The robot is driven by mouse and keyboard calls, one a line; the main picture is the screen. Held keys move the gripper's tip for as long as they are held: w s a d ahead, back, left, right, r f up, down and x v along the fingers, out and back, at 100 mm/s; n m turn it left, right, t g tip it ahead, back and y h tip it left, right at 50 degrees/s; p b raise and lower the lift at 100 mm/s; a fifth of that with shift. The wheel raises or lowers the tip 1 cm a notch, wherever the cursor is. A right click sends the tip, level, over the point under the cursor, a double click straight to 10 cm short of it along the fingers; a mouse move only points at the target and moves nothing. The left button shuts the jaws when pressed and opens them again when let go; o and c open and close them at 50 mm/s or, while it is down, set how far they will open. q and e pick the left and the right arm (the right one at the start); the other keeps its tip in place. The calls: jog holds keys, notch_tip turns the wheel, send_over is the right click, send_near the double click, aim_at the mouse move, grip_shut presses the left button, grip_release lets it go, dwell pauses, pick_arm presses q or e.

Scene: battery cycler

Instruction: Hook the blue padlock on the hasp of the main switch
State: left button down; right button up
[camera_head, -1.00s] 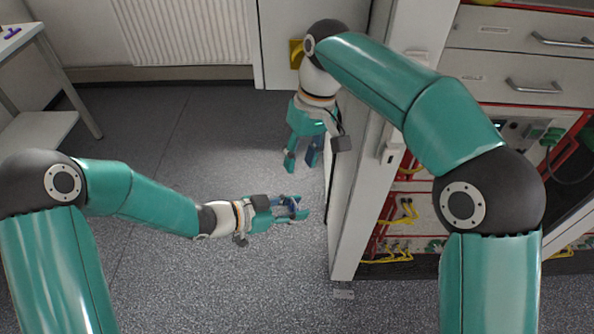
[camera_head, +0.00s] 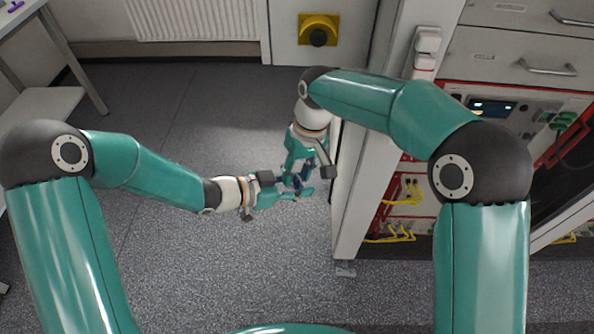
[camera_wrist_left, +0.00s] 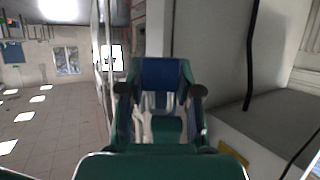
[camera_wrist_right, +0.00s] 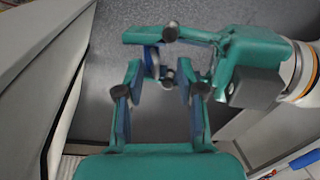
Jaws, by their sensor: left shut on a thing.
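The main switch, a dark round knob on a yellow plate (camera_head: 318,33), is on the pale door at the back of the head view. Its hasp is too small to make out. My left gripper (camera_head: 290,192) is shut on the blue padlock, mostly hidden by the fingers. A bit of blue and metal of the padlock (camera_wrist_right: 151,62) shows in the right wrist view. My right gripper (camera_head: 303,176) is open, its fingers close to the left gripper and pointing at the padlock. In the right wrist view its blue-padded fingers (camera_wrist_right: 160,108) stand apart. I cannot tell whether they touch the padlock.
A tall cabinet side (camera_head: 362,150) stands just right of my right gripper, with drawers, a panel and yellow cables beyond it. A radiator (camera_head: 195,18) is on the back wall. A white table (camera_head: 40,70) is at the left. The grey floor (camera_head: 180,260) is open.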

grip_shut()
pick_arm(q)
jog(key=c, duration=0.9)
grip_release()
jog(key=shift+c, duration=0.2)
pick_arm(e)
jog(key=shift+a, duration=0.1)
pick_arm(q)
jog(key=shift+o, duration=1.1)
